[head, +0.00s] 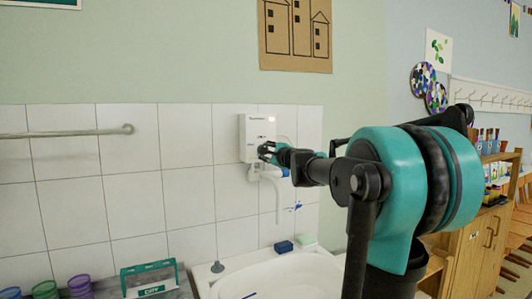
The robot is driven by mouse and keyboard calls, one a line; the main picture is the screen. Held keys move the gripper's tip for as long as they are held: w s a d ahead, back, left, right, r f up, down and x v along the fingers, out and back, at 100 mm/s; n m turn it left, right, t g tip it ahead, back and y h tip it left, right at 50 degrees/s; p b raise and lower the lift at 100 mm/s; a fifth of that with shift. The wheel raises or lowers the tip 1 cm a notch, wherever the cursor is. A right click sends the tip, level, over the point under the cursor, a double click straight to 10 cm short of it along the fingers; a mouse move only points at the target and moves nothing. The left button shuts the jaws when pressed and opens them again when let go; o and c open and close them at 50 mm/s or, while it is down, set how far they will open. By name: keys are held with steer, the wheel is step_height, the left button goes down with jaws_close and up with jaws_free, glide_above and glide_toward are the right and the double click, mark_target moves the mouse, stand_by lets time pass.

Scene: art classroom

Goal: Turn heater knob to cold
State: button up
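The water heater (257,128) is a white box on the tiled wall. A small orange-red light glows near its top right, and a small blue mark shows low on its left side. My gripper (267,152) is at the lower front of the heater, reaching in from the right. Its dark fingertips overlap the place low on the box, so the knob cannot be made out behind them. I cannot tell whether the fingers touch or grip the knob. A white spout (276,200) hangs under the heater, over the sink.
A white sink (285,278) lies below, with a blue sponge (284,246) and a pale green one (306,240) on its back rim. A metal rail (70,133) is on the left wall. Coloured cups (80,285) and a teal-framed box (150,278) stand lower left. Wooden shelving (480,240) is at right.

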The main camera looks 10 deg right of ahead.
steer(key=n, duration=0.6)
steer(key=shift+n, duration=0.3)
steer(key=n, duration=0.6)
stand_by(0.4)
steer(key=o, duration=1.1)
steer(key=shift+o, duration=0.2)
steer(key=v, duration=1.2)
steer(key=shift+r, duration=0.1)
